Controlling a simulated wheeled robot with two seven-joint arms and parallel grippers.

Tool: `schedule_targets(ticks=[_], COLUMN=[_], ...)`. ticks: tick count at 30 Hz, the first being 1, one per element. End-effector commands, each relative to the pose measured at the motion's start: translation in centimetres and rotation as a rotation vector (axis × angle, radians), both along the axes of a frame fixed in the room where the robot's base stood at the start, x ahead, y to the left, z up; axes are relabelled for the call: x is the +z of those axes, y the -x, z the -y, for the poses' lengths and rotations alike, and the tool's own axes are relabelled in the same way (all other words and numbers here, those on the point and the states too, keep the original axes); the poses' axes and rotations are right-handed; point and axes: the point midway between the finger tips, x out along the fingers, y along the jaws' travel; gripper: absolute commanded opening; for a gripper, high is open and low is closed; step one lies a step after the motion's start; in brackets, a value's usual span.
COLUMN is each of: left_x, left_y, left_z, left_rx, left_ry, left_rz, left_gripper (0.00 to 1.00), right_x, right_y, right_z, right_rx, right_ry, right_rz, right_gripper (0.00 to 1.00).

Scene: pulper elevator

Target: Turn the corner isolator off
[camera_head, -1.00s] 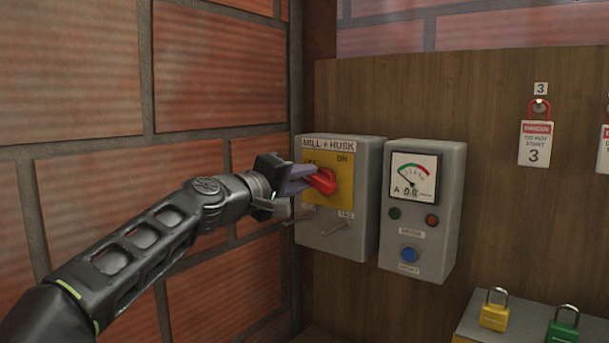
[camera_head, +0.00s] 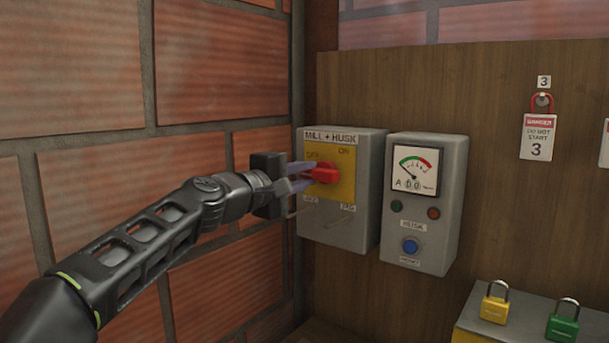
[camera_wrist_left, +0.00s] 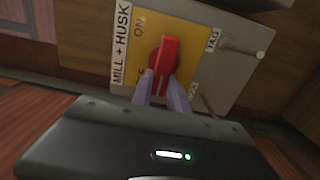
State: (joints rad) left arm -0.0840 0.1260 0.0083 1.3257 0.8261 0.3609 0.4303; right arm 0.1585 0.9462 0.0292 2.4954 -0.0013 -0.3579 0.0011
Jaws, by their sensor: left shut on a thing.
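The corner isolator is a grey box (camera_head: 340,231) labelled MILL + HUSK, near the wall corner. Its yellow plate (camera_head: 346,186) carries a red handle (camera_head: 325,173), and OFF and ON are marked above it. The handle lies roughly level across the plate. My left gripper (camera_head: 311,175) comes in from the left and is shut on the handle, one finger above and one below. In the left wrist view, the red handle (camera_wrist_left: 168,62) stands between the two fingertips (camera_wrist_left: 163,84), and part of the OFF mark is hidden. My right gripper is not in view.
A grey meter box (camera_head: 424,235) with a dial and blue button stands close right of the isolator. A yellow padlock (camera_head: 495,309) and a green padlock (camera_head: 562,328) rest on a box at lower right. A danger tag (camera_head: 538,138) hangs on the board. The brick wall is close left.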

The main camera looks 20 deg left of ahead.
Motion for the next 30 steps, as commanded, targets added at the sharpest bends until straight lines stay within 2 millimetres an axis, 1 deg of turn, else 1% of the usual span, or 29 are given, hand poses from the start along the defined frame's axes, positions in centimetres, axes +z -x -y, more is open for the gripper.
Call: schedule_targets(ticks=[2, 3, 10, 17, 20, 23, 30], left_x=[-0.1, -0.1, -0.1, 0.0, -0.1, -0.1, -0.2], left_y=[0.0, 0.0, 0.0, 0.0, 0.3, 1.1, 4.8], left_z=[-0.1, 0.0, 0.0, 0.0, -0.2, -0.5, -1.9], left_rx=[0.001, 0.001, 0.0, 0.0, 0.0, 0.001, 0.002], left_ry=[0.003, 0.003, 0.001, 0.001, 0.0, 0.0, 0.001], left_rz=[-0.003, -0.003, -0.002, -0.001, 0.0, 0.001, 0.002], left_gripper=[0.0, 0.23, 0.42, 0.42, 0.42, 0.42, 0.42], right_x=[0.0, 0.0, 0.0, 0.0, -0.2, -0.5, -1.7], right_y=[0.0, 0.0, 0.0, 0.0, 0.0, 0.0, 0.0], right_z=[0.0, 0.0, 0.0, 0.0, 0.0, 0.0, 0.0], right_rx=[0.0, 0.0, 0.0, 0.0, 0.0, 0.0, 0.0], right_ry=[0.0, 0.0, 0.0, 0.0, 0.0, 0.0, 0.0], right_rz=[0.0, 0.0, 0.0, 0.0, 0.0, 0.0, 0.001], right_gripper=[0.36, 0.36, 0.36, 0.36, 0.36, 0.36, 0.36])
